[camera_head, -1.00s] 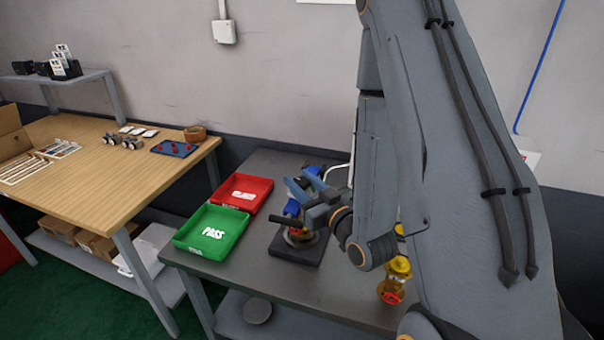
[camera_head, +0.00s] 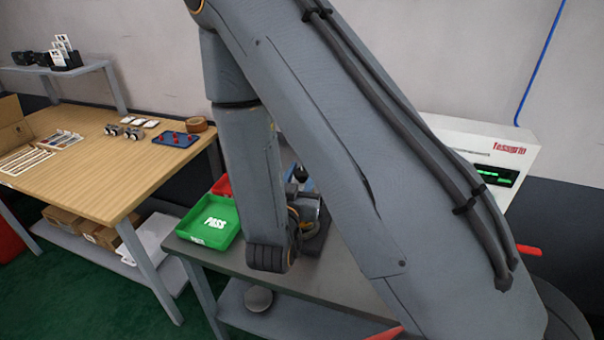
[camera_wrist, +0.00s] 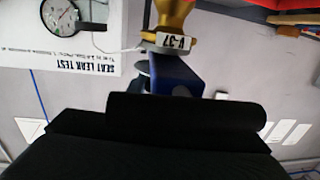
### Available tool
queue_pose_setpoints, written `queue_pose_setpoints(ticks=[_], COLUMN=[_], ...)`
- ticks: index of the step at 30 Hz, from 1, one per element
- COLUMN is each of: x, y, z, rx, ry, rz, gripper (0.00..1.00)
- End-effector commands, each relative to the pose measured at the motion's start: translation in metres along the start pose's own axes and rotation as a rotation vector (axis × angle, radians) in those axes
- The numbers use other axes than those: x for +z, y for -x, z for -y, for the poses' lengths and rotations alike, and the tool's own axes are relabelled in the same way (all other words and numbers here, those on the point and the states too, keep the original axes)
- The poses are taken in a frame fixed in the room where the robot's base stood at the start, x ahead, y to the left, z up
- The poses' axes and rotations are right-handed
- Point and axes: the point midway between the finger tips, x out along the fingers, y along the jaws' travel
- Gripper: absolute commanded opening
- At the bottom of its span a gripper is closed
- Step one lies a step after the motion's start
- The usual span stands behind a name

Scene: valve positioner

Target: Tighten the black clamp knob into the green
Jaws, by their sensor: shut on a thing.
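My gripper (camera_head: 306,186) shows only in part in the head view, behind my arm, over the dark clamp fixture on the grey bench. No green band for the clamp can be made out.
A green PASS tray (camera_head: 212,221) and a partly hidden red tray (camera_head: 222,186) stand left of the fixture. A white test unit (camera_head: 482,150) with a green display is at right.

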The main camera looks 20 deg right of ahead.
Motion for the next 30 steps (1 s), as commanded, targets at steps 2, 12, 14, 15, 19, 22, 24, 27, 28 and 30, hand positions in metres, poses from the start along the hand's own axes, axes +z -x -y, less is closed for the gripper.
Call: queue_pose_setpoints(ticks=[2, 12, 14, 15, 19, 22, 24, 27, 28, 30], x=[-0.0011, -0.0005, -0.0002, 0.0, 0.0001, 0.0004, 0.0008, 0.001, 0.0011, 0.0013], y=[-0.0001, -0.0011, -0.0012, -0.0013, -0.0015, -0.0019, -0.0022, -0.0021, -0.0022, -0.0022], z=[0.0044, 0.003, 0.0026, 0.0025, 0.0019, 0.0014, 0.0011, 0.0007, 0.0007, 0.0004], rx=[0.068, 0.395, 0.452, 0.491, 0.616, 0.711, 0.778, 0.875, 0.902, 0.97], ry=[-0.006, -0.007, -0.006, -0.007, -0.006, -0.006, -0.006, -0.006, -0.005, -0.005], rz=[-0.004, -0.003, -0.002, -0.003, -0.003, -0.003, -0.003, -0.003, -0.003, -0.002], gripper=[0.11, 0.11, 0.11, 0.11, 0.11, 0.11, 0.11, 0.11, 0.11, 0.11])
